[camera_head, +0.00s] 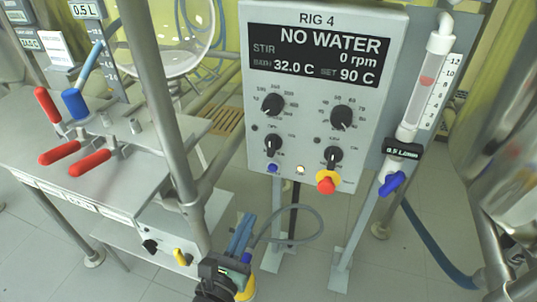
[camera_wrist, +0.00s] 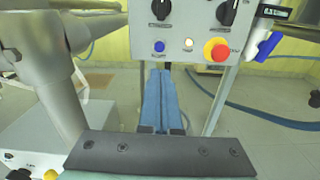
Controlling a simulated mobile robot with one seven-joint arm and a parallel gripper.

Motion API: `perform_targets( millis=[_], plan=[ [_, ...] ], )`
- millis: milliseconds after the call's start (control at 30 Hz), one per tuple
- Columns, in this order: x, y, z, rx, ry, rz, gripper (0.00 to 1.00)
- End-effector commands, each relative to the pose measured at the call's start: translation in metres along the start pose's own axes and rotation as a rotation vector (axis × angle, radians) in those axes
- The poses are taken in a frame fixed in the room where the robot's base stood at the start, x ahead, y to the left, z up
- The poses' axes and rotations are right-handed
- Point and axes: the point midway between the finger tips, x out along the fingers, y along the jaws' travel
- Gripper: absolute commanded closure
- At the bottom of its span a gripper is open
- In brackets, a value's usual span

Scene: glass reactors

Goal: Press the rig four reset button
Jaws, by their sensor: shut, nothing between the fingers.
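The RIG 4 control box (camera_head: 318,120) faces me, its display reading NO WATER, 0 rpm, bath 32.0 C, set 90 C. Along its lower edge are a small blue button (camera_head: 272,168), a lit whitish button (camera_head: 300,170) and a red mushroom button on a yellow collar (camera_head: 326,183). The button labels are too small to read. In the wrist view the blue button (camera_wrist: 159,46) is just above and beyond my fingertips, with the red button (camera_wrist: 216,50) to the right. My gripper (camera_head: 246,222) is shut and empty, below the box and apart from it; its blue fingers (camera_wrist: 160,74) point toward the panel.
A thick metal post (camera_head: 160,100) stands close left of my gripper. A flow meter with a blue valve handle (camera_head: 392,184) is right of the box. A bench with red-handled valves (camera_head: 90,162) is at left. A grey hose (camera_head: 318,226) loops beneath the box.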

Motion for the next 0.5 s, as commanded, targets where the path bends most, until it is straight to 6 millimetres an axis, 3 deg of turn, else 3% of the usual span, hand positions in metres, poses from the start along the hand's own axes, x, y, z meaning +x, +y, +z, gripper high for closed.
perform_targets(
  millis=[500],
  plan=[
    [0.0016,0.0005,-0.0021,-0.039,0.001,0.002,1.0]
  ],
)
